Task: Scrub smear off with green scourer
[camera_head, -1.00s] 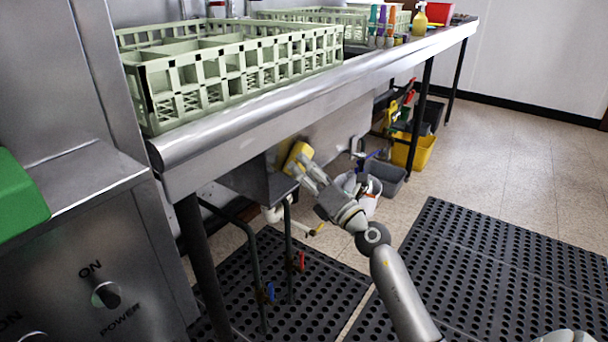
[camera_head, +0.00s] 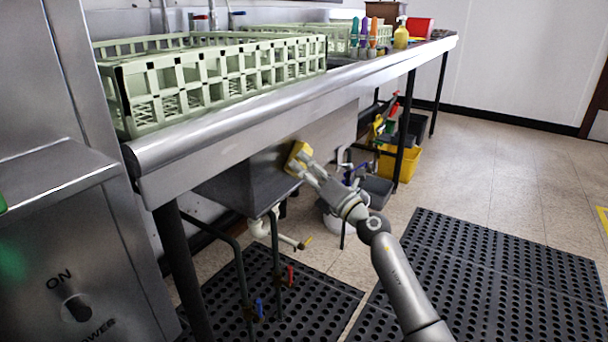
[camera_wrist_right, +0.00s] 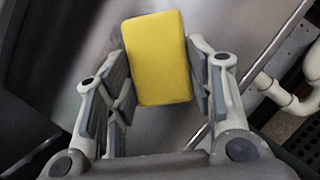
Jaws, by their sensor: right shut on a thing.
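My right gripper (camera_head: 306,167) is shut on the scourer (camera_head: 298,157), a block whose visible face is yellow. It shows in the wrist view as a plain yellow block (camera_wrist_right: 157,57) between the two fingers (camera_wrist_right: 157,80). No green face shows; the side turned away from me is hidden. The scourer is at the front wall of the steel sink basin (camera_head: 325,135), under the counter edge. I cannot tell whether it touches the steel. I cannot clearly make out a smear; the steel beside the scourer looks darker on its left. My left gripper is not in view.
The counter edge (camera_head: 250,110) overhangs the gripper, with a pale green dish rack (camera_head: 215,80) on top. Below are pipes, a black table leg (camera_head: 186,270), buckets and a yellow bin (camera_head: 400,163). Black floor mats (camera_head: 490,270) lie in front.

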